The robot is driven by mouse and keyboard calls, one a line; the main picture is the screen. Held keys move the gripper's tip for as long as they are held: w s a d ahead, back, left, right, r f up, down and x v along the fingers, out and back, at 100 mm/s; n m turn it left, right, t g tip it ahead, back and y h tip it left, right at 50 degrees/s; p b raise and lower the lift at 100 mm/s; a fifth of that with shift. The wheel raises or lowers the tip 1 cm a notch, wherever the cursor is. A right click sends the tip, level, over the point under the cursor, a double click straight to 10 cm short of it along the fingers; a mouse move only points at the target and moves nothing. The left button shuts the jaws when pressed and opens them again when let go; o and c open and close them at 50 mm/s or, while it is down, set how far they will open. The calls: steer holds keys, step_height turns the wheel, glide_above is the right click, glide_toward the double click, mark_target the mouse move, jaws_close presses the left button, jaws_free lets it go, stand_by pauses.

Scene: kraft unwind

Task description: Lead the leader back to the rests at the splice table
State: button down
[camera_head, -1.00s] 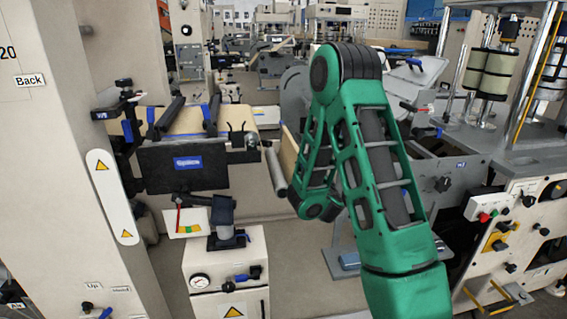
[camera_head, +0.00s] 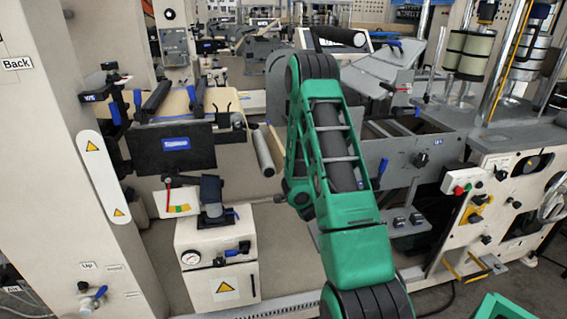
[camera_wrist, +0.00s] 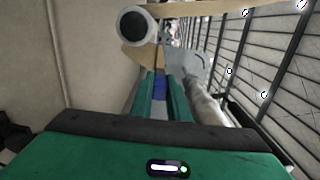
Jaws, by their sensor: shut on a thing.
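My gripper (camera_wrist: 160,86) shows in the wrist view as two green fingers close together. They are shut on the tan kraft leader (camera_wrist: 146,56), whose edge meets the fingertips; a blue patch shows between them. In the head view my green arm hides the gripper. The splice table (camera_head: 146,157) stands left of my arm, with a black front and a blue label. Tan paper (camera_head: 173,104) lies on its top, by black bars with blue ends. I cannot tell which parts are the rests.
A grey roller (camera_head: 263,152) juts out right of the splice table. In the wrist view a roller end (camera_wrist: 137,25) is close beyond the fingers, and a black wire fence (camera_wrist: 262,75) runs along the right. A cream cabinet (camera_head: 216,255) stands below the table.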

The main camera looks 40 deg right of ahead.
step_height(320, 180, down, 7)
steer(key=shift+r, duration=0.15)
stand_by(0.4)
steer(key=shift+s, duration=0.1)
steer(key=f, duration=0.1)
steer(key=w+a+f, duration=0.1)
steer(key=f, duration=0.1)
steer(key=a+f, duration=0.1)
steer(key=shift+w+a+f, duration=0.15)
steer(key=shift+w+a, duration=0.05)
steer(key=shift+w, duration=0.15)
stand_by(0.4)
steer(key=w+a, duration=0.3)
steer(key=a, duration=0.4)
steer(key=shift+w+a, duration=0.3)
steer(key=shift+w, duration=0.05)
